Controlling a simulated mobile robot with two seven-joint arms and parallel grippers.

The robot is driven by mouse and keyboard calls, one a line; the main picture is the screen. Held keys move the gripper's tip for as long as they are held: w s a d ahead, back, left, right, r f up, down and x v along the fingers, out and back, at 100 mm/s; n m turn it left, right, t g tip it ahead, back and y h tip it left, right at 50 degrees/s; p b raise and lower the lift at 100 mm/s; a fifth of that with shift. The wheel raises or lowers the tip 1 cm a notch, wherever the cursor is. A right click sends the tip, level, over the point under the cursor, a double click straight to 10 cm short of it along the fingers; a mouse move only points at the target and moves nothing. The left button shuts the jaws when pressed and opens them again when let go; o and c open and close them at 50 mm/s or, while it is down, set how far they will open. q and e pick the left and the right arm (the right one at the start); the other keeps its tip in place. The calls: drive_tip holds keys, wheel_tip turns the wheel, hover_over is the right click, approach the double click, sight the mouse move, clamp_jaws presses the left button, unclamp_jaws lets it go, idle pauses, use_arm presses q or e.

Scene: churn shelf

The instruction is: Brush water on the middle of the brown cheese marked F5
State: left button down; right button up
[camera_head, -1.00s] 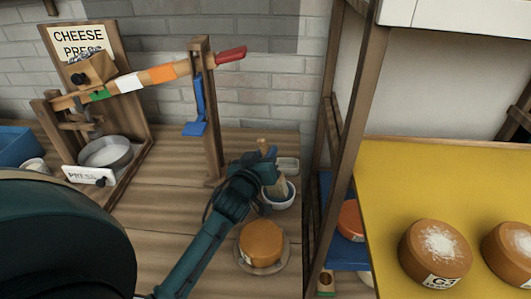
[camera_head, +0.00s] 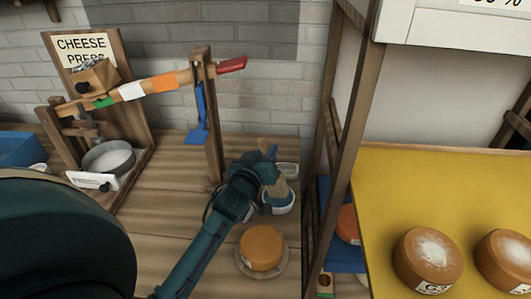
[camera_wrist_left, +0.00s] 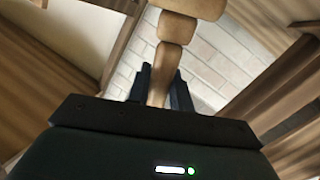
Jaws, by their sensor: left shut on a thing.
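My left gripper (camera_head: 267,166) is shut on a brush with a wooden handle, which also shows close up in the left wrist view (camera_wrist_left: 171,55). The brush head (camera_head: 276,186) points down at a white bowl (camera_head: 281,208) with blue inside; I cannot tell whether it touches the contents. A brown cheese (camera_head: 261,247) lies on a round plate in front of the bowl, with no readable mark. Two more brown cheeses, one left (camera_head: 428,258) and one right (camera_head: 505,258), have white tops and cut-off labels, so I cannot tell which is F5. My right gripper is not in view.
A wooden cheese press (camera_head: 130,85) stands at the left. Its post (camera_head: 211,140) rises beside my left arm. A wooden shelf upright (camera_head: 345,130) stands between the bowl and the yellow board (camera_head: 390,180).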

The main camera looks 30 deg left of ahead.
sight(265, 145)
use_arm(q)
wheel_tip(265, 145, up, 2)
drive_tip(key=shift+r+p, duration=0.25)
drive_tip(key=shift+p, duration=0.35)
drive_tip(key=shift+r, duration=1)
